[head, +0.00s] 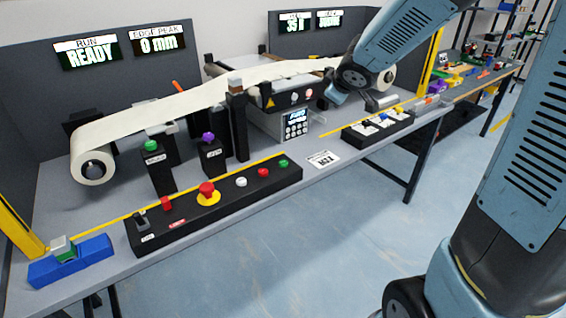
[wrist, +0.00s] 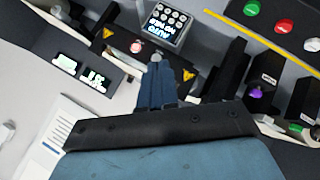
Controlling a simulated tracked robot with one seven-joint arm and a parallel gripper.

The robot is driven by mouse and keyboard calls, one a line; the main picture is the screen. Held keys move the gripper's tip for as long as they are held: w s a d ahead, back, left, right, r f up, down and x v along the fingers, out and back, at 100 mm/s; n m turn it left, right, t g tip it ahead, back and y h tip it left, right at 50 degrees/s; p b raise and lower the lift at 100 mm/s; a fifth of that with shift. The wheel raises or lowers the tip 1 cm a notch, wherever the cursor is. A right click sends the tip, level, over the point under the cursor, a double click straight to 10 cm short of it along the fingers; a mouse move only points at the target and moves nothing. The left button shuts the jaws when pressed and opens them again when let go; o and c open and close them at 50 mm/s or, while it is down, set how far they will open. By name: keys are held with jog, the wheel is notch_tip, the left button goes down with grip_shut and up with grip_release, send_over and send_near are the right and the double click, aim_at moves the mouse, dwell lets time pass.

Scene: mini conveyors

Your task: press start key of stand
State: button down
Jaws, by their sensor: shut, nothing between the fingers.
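A grey keypad stand (head: 296,126) with a lit blue display above several keys stands on the bench under the web line. It also shows at the top of the wrist view (wrist: 165,22), display toward my fingers. The single key labels are too small to read. My gripper (wrist: 155,62) is shut and empty, its blue fingertips below the keypad in the wrist picture; I see no contact. In the head view my wrist hangs above and right of the stand, and my fingertips are hard to make out. A black button box (head: 225,205) carries a green button (head: 284,162), also in the wrist view (wrist: 252,8).
A white web (head: 180,101) runs from a roll at left toward another at right. Black posts (head: 238,125) stand left of the keypad. A red mushroom button (head: 207,189), a black switch strip (head: 376,129) and a white label card (head: 322,159) lie along the bench front.

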jog(key=w+a+f+n+y, duration=0.2)
jog(key=w+a+f+n, duration=0.1)
jog(key=a+f, duration=0.25)
jog(key=n+g+y, duration=0.3)
jog(key=n, duration=0.1)
send_over(285, 164)
notch_tip(285, 164, down, 6)
jog(key=shift+w+f, duration=0.15)
jog(key=shift+f, duration=0.1)
jog(key=shift+f, duration=4.4)
jog(key=shift+f, duration=0.2)
jog(key=shift+f, duration=0.15)
